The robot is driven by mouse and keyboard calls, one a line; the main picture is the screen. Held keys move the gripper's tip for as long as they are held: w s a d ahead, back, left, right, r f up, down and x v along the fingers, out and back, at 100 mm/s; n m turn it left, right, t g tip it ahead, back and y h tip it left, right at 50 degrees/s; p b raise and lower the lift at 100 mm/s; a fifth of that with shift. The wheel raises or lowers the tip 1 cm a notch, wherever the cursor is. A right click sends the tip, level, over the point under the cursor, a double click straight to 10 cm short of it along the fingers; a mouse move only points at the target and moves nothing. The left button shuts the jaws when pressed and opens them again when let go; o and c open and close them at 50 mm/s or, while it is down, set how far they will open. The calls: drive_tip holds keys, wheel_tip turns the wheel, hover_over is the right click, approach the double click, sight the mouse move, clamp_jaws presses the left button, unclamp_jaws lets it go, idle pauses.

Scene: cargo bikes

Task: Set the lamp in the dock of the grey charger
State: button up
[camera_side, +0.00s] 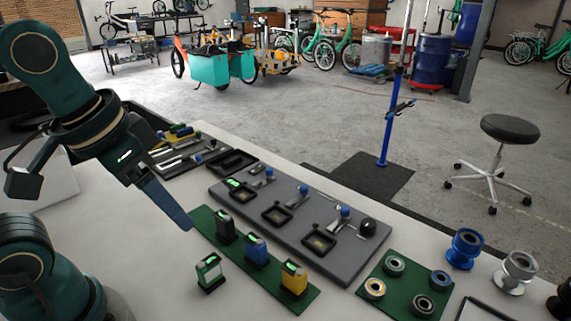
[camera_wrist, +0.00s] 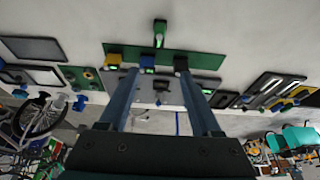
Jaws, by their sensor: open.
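A black lamp (camera_side: 226,226), a blue lamp (camera_side: 256,249) and a yellow lamp (camera_side: 294,279) stand in a row on the mat. The grey charger (camera_side: 349,269) lies behind them with three square docks and blue-knobbed levers; a green light shows at its left dock. My gripper (camera_side: 187,226) is open and empty, above the table left of the black lamp. Its fingers (camera_wrist: 158,72) are apart in the wrist view.
The green mat (camera_side: 228,247) runs along the charger's front. Another green mat (camera_side: 402,292) with several rings lies at right, near blue and silver spools (camera_side: 464,248). A black tray (camera_side: 231,162) and tools lie behind left. The table's front left is clear.

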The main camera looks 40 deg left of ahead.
drive_tip(key=w+g, duration=0.1)
drive_tip(key=g, duration=0.7)
hover_over(207, 262)
drive_tip(key=w, duration=0.2)
wheel_tip(207, 262, down, 9)
drive_tip(key=shift+f, duration=0.15)
drive_tip(key=shift+x, duration=2.85)
drive_tip(key=shift+s, duration=0.1)
clamp_jaws()
